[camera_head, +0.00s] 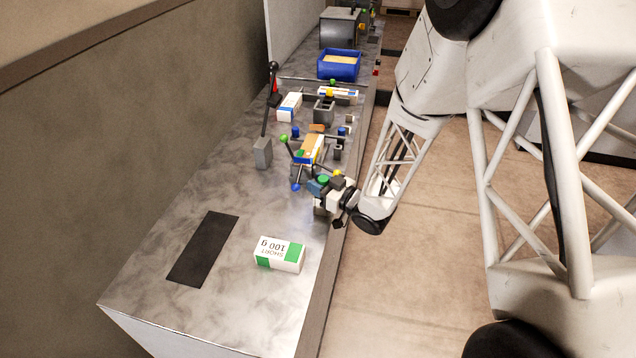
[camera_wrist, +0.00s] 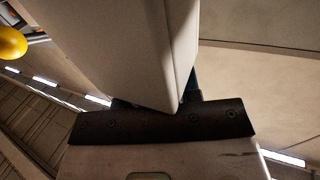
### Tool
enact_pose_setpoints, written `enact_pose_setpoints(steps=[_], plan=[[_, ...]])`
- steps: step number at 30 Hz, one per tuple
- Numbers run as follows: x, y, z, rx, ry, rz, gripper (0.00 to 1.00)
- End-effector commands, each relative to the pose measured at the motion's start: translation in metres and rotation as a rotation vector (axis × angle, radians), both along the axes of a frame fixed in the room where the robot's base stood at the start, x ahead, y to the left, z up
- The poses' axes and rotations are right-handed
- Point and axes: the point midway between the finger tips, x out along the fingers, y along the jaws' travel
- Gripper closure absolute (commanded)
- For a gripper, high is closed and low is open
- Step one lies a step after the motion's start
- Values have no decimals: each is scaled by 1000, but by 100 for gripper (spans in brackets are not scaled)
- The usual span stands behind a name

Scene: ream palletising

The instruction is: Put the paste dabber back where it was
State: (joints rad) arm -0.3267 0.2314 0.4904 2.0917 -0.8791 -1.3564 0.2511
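I cannot pick out the paste dabber with certainty. A thin dark rod with a black knob (camera_head: 272,68) stands tilted from a grey block (camera_head: 262,152) on the bench's wall side; I cannot tell whether it is the dabber. My gripper (camera_head: 322,190) is low over the bench's right edge, beside a cluster of coloured knobs and an orange-yellow and white pack (camera_head: 311,149). Its fingertips are hidden in that clutter. The wrist view is filled by a large pale block-like surface (camera_wrist: 125,45) above a dark bar (camera_wrist: 165,120), with a yellow ball (camera_wrist: 10,42) at left.
White packs (camera_head: 289,107), a grey open box (camera_head: 324,110) and a blue bin (camera_head: 339,65) stand farther back. Bare bench surrounds the mat.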

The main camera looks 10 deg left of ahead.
Motion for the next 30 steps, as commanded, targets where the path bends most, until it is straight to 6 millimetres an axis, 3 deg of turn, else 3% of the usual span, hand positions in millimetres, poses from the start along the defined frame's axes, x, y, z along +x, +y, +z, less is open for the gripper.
enact_pose_setpoints(steps=[1, 4, 17, 30], plan=[[0, 0, 0, 0, 0, 0, 61], [0, 0, 0, 0, 0, 0, 46], [0, 0, 4, 1, -1, 0, 46], [-16, -41, 4, 0, 0, -3, 46]])
